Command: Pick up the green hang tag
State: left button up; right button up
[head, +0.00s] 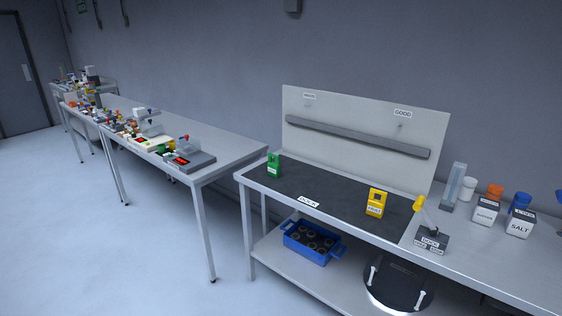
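The green hang tag (273,165) stands upright at the left end of the dark mat (325,190) on the near workbench. It has a white label and a hole near its top. A yellow hang tag (376,203) of similar shape stands on the same mat, further right. Nothing touches the green tag. Neither of my grippers shows in the head view.
A pale back panel (365,112) with GOOD sign and rail stands behind the mat. Right of the mat are a dock block (432,242) and a SALT box (520,224). A blue crate (312,246) sits on the lower shelf. Another cluttered table (225,150) stands left.

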aim_at(273, 167)
jog(key=i+j+z, duration=0.1)
jog(key=i, duration=0.35)
jog(key=i+j+z, duration=0.1)
jog(key=i+j, duration=0.15)
jog(key=i, duration=0.25)
jog(key=i+j+z, duration=0.15)
jog(key=i, duration=0.3)
jog(key=j, duration=0.1)
